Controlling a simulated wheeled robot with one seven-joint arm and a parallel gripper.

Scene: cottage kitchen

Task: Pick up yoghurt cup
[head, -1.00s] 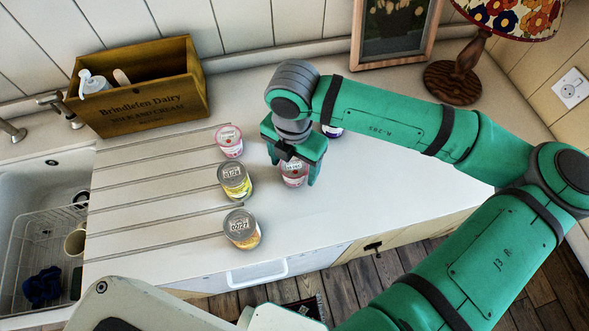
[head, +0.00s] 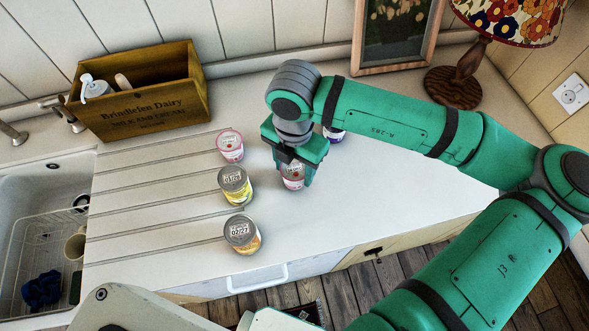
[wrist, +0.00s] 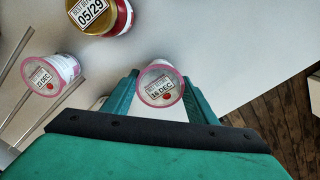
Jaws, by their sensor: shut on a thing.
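A yoghurt cup (head: 292,182) with a pink rim stands on the white counter, between the fingers of my gripper (head: 292,180). In the wrist view, its pale lid (wrist: 160,84) reads "16 DEC" and has a red dot. The fingers (wrist: 160,92) press against both sides of the cup. It looks upright, and I see no clear gap under it. A second pink-rimmed yoghurt cup (head: 230,146) stands apart to the left on the grooved drainer. Its lid reads "21 DEC" in the wrist view (wrist: 52,80).
A yellow can (head: 235,184) and an orange can (head: 241,234) stand left of my gripper. A purple-labelled item (head: 333,134) is partly hidden behind it. A gold-lidded container (wrist: 100,14) shows in the wrist view. Wooden box (head: 140,108), sink (head: 30,190) and lamp (head: 467,75) surround the counter.

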